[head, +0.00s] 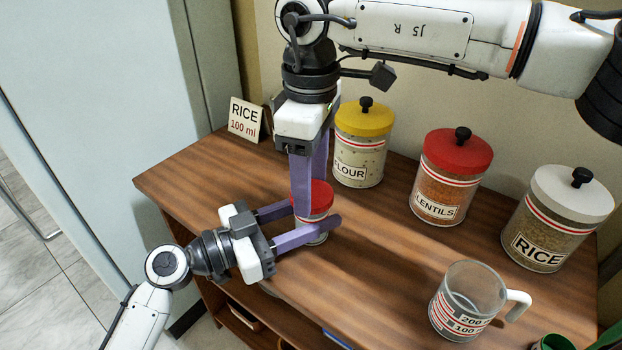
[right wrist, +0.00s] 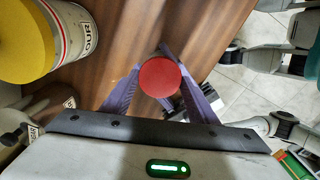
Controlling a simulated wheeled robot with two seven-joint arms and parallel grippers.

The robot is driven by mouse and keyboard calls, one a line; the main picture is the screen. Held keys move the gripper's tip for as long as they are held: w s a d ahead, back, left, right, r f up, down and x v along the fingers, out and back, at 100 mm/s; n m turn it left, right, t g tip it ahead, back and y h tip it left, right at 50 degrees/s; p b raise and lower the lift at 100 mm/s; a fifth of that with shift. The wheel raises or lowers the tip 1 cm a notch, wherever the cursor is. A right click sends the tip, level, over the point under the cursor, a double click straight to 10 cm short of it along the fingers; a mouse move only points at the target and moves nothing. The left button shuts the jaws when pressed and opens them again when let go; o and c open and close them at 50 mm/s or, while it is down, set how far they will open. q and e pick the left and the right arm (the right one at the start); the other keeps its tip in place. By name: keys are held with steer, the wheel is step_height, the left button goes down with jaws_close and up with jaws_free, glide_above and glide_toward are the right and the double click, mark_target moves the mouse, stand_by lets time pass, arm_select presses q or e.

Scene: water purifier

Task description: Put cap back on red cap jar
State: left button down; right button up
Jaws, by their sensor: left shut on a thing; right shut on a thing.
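A small glass jar (head: 311,236) with a red-and-white band stands upright near the table's front left. My left gripper (head: 316,220) comes from the left and is shut around the jar's body. The red cap (head: 322,196) is at the jar's mouth; I cannot tell whether it is fully seated. My right gripper (head: 312,200) points down from above and is shut on the cap. In the right wrist view the round cap (right wrist: 160,77) lies between the purple fingers and hides the jar beneath.
Flour jar (head: 361,150), red-lidded lentils jar (head: 448,185) and rice jar (head: 548,230) stand along the back. A glass measuring cup (head: 462,305) stands at front right. A rice card (head: 244,120) stands at back left. The middle of the wooden table (head: 375,245) is clear.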

arm_select(q)
steer(key=shift+f, duration=0.1)
arm_select(e)
steer(key=shift+m, duration=0.3)
steer(key=o, duration=1)
steer(key=shift+r, duration=2.3)
